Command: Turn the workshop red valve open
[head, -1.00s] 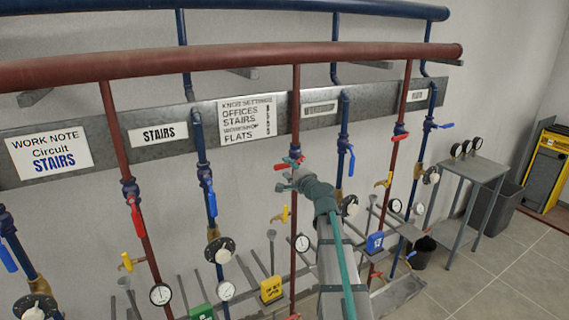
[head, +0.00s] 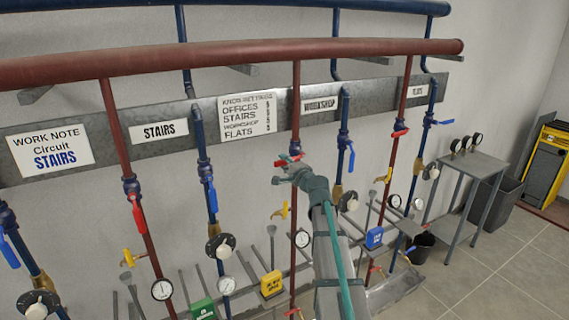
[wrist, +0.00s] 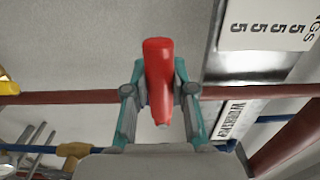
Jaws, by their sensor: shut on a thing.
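The red valve handle (head: 289,157) sits on the red vertical pipe beside the WORKSHOP sign (head: 320,105). It lies roughly crosswise to the pipe. My gripper (head: 284,176) is at the handle, just below it in the head view, and partly hides the valve. In the wrist view the red handle (wrist: 158,75) stands between the two teal and grey fingers of my gripper (wrist: 160,92), which are shut on it. The valve body is mostly hidden behind the handle and gripper.
A blue-handled valve (head: 350,157) is close on the right. A yellow-handled tap (head: 281,211) is on the red pipe below my gripper. Gauges and more pipes line the wall. A grey side table (head: 474,165) stands right, with open floor before it.

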